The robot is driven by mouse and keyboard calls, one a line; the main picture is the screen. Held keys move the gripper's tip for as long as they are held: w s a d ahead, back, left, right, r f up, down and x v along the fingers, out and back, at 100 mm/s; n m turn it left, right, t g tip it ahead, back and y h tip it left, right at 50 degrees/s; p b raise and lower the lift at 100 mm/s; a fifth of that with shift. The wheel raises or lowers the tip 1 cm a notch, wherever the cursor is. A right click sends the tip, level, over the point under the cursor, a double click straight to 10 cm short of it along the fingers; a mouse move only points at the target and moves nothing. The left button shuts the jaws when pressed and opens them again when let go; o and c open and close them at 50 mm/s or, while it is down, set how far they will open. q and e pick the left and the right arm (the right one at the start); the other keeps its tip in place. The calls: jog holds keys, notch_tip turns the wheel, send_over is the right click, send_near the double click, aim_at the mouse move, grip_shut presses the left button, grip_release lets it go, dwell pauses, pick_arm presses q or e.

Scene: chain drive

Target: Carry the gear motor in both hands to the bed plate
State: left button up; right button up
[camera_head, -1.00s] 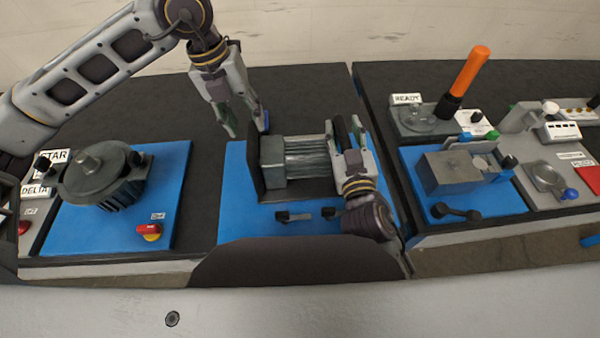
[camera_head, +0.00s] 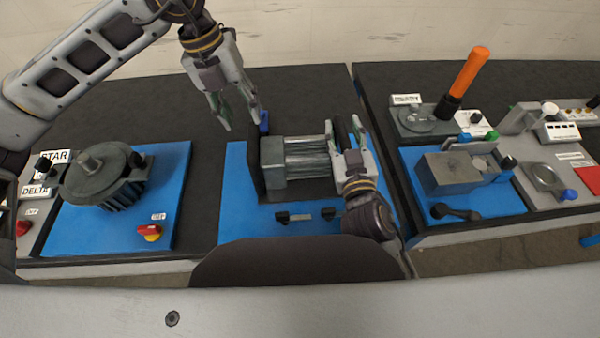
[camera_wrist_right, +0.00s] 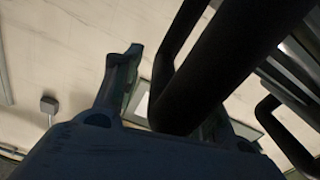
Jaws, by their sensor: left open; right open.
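The gear motor (camera_head: 305,160), a grey finned body with dark end plates, lies in the middle on a blue plate (camera_head: 235,215). A dark upright bar (camera_head: 341,140) stands at its right end. My left gripper (camera_head: 236,120) is open and empty, behind and above the motor's left end. My right gripper (camera_head: 348,145) is open at the right end, with its fingers around or beside the bar. In the right wrist view a black bar (camera_wrist_right: 190,95) passes close by a finger. Contact cannot be told. I cannot tell which surface is the bed plate.
A round-topped motor (camera_head: 100,175) stands on a blue plate at left, by STAR and DELTA labels and a red-yellow knob (camera_head: 150,232). Two small black-knobbed clamps (camera_head: 300,217) lie before the gear motor. At right is a bench with an orange-handled lever (camera_head: 468,72) and a grey block (camera_head: 450,172).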

pick_arm(q)
notch_tip(320, 180, up, 11)
jog(key=p, duration=1.1)
pick_arm(e)
notch_tip(320, 180, up, 11)
dwell(0.3)
pick_arm(q)
jog(key=shift+r, duration=0.2)
pick_arm(e)
jog(key=shift+r, duration=0.2)
